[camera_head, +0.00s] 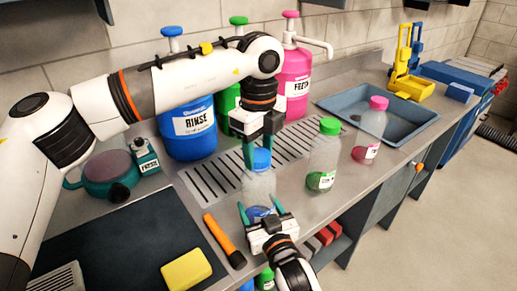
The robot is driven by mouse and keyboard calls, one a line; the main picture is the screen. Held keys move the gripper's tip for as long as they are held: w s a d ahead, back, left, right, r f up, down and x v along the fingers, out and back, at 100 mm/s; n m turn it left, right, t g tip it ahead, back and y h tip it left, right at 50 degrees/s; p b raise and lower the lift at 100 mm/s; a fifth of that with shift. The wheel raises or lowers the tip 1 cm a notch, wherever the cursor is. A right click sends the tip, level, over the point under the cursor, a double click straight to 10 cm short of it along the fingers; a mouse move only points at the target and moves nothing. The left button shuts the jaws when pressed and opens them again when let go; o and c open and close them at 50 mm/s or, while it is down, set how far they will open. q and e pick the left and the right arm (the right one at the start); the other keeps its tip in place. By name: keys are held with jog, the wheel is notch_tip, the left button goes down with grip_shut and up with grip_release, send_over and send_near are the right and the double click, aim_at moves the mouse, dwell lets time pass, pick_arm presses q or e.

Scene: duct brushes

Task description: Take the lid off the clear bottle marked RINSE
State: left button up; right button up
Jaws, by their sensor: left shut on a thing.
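A clear bottle (258,187) with a blue lid (261,160) and blue liquid low inside stands upright at the counter's front. Its label is not readable here. My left gripper (259,154) comes down from above, its teal fingers shut on the blue lid. The lid sits at the top of the bottle; I cannot tell whether it is loose. My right gripper (262,211) reaches in from the front, with its fingers on either side of the bottle's lower part. I cannot tell whether they press on it.
A clear bottle with a green lid (325,157) and one with a pink lid (372,128) stand to the right. Behind are a blue RINSE jug (189,130), a green jug and a pink jug (291,80). An orange-handled tool (219,235) and yellow sponge (187,270) lie front left.

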aim_at(259, 154)
pick_arm(q)
jog(key=shift+n, duration=0.9)
jog(key=shift+r, duration=0.2)
jog(key=shift+r, duration=0.95)
jog(key=shift+r, duration=2)
pick_arm(e)
jog(key=o, duration=1.9)
jog(key=shift+o, duration=0.2)
